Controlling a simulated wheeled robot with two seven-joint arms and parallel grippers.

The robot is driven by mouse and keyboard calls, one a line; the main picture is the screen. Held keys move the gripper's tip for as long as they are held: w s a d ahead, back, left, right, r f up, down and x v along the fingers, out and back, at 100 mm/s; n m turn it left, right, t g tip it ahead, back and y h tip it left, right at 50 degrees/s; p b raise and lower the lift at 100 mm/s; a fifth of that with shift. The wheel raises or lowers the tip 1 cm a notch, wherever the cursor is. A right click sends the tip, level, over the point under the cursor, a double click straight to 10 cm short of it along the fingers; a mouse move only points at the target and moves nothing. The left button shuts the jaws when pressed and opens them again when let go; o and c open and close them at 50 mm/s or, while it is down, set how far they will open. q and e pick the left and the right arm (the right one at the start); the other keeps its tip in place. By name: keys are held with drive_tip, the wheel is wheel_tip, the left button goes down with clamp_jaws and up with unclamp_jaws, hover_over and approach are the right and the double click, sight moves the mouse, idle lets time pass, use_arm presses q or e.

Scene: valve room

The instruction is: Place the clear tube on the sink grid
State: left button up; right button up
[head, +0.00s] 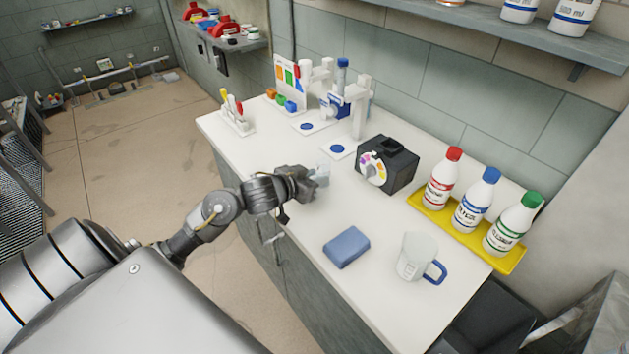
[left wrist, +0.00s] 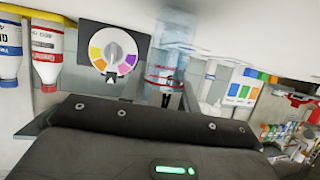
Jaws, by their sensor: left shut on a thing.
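My left gripper (head: 316,182) is shut on the clear tube (head: 323,170). The tube looks upright, over the left part of the white counter; I cannot tell if its base touches the counter. My right gripper is not in view.
On the white counter (head: 295,217) stand a black dial box (head: 388,165), a blue sponge (head: 346,246) and a clear mug (head: 416,255) with a blue handle. A yellow tray (head: 428,208) holds three capped bottles. White stands (head: 357,105) are at the back. The counter between gripper and sponge is clear.

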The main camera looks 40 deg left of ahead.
use_arm(q)
drive_tip(key=shift+f, duration=0.2)
drive_tip(key=shift+f, duration=0.15)
drive_tip(key=o, duration=1)
